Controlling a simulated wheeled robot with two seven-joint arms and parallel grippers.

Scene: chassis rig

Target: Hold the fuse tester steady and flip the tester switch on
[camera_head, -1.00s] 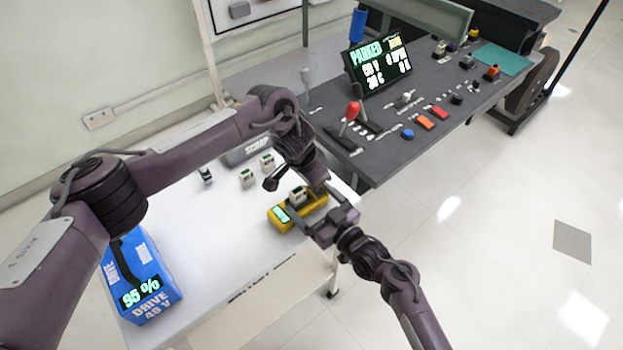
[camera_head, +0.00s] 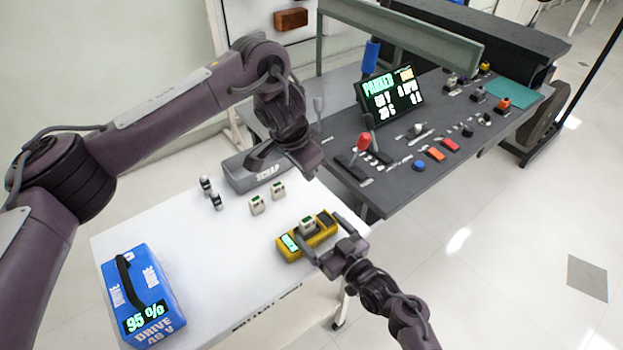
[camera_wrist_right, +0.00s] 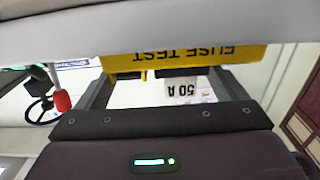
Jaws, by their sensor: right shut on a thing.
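The yellow fuse tester (camera_head: 308,241) lies on the white table, its small screen lit. A pale fuse (camera_head: 308,226) sits in its top. In the right wrist view the tester (camera_wrist_right: 180,60) shows upside-down "FUSE TEST" lettering beside a fuse marked 50 A (camera_wrist_right: 190,88). I cannot make out the tester switch.
Two pale fuses (camera_head: 257,204) and two small dark-and-white cylinders (camera_head: 216,200) stand behind the tester. A grey SCRAP bin (camera_head: 240,180) is at the back edge. A blue drive battery (camera_head: 148,290) is at front left. A control bench (camera_head: 400,185) stands beyond. The front middle table is clear.

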